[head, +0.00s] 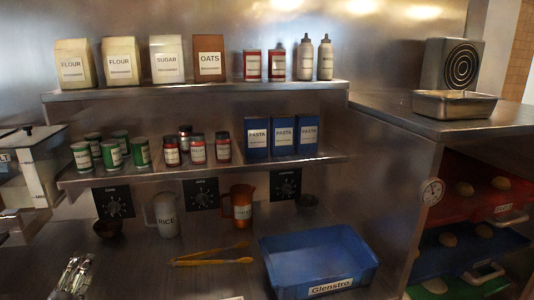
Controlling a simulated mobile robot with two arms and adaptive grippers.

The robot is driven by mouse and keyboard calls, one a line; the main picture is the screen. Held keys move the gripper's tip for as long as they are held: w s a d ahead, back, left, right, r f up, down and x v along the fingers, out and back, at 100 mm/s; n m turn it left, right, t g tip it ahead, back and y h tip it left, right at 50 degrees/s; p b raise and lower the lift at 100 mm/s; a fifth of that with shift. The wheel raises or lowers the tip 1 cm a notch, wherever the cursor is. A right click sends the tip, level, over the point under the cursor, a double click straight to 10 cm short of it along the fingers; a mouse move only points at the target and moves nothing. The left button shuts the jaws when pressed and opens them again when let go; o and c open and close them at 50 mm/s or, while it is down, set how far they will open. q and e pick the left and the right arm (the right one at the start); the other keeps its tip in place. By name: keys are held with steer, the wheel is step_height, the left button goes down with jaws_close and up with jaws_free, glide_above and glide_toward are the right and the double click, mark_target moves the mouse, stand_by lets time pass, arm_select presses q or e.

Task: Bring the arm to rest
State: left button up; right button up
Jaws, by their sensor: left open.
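My left gripper (76,265) shows at the bottom left of the head view, low over the steel counter (140,265). Its metallic fingers point away from me, and I see nothing held in it. It is open and stands apart from the yellow tongs (212,257), which lie on the counter to its right. My right gripper is not in view.
A blue Glenstro bin (318,262) stands at the right of the counter. Jugs (165,215) and a dark bowl (108,228) stand at the back. A shelf (210,172) with cans and pasta boxes overhangs. Counter between gripper and tongs is clear.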

arm_select(q)
steer(key=s+d+f+n+g, duration=0.4)
steer(key=s+d+f+n, duration=0.15)
steer(key=s+f, duration=0.2)
steer(key=s+d+f+n+g, duration=0.3)
steer(key=s+d+f+n, duration=0.25)
steer(key=s+f, duration=0.2)
steer(key=s+d+f+n+g+h, duration=0.2)
steer(key=s+d+f+n+g, duration=0.15)
steer(key=s+d, duration=0.45)
steer(key=s+d+f+n+g+h, duration=0.2)
steer(key=s+d+n+g+h, duration=0.15)
steer(key=s+d, duration=0.4)
step_height(320, 180, down, 27)
steer(key=s+a+m+g+b, duration=0.1)
steer(key=s+a+b, duration=0.1)
steer(key=s+a+f+g+y+b, duration=0.1)
steer(key=s+a+f, duration=0.1)
steer(key=s+f, duration=1.5)
step_height(320, 180, down, 2)
steer(key=shift+s+a+b, duration=0.4)
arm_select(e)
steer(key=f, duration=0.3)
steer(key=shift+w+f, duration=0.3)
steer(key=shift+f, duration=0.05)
